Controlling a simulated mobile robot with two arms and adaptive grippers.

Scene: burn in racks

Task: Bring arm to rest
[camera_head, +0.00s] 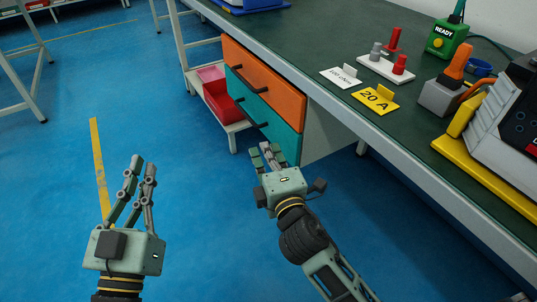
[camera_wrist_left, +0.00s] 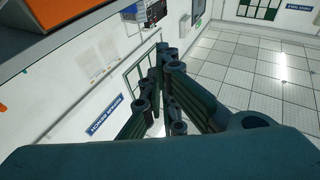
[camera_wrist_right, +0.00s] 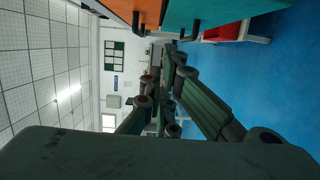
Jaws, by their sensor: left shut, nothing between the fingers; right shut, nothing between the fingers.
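My left gripper (camera_head: 135,185) hangs over the blue floor at the lower left of the head view, its fingers pointing up the picture. It is shut and empty, and its closed fingers show in the left wrist view (camera_wrist_left: 165,85). My right gripper (camera_head: 266,155) is in front of the drawer unit below the bench, lower centre in the head view. It is shut and empty, and its fingers show in the right wrist view (camera_wrist_right: 165,95). In the head view its fingertips appear close to the teal drawer (camera_head: 250,105); I cannot tell whether they touch.
The green-topped bench (camera_head: 300,40) runs along the right. It carries a yellow "20 A" card (camera_head: 376,99), a white plate with knobs (camera_head: 385,69), a green READY box (camera_head: 448,37) and a grey device (camera_head: 510,110). An orange drawer (camera_head: 262,80) and red bin (camera_head: 212,90) sit below.

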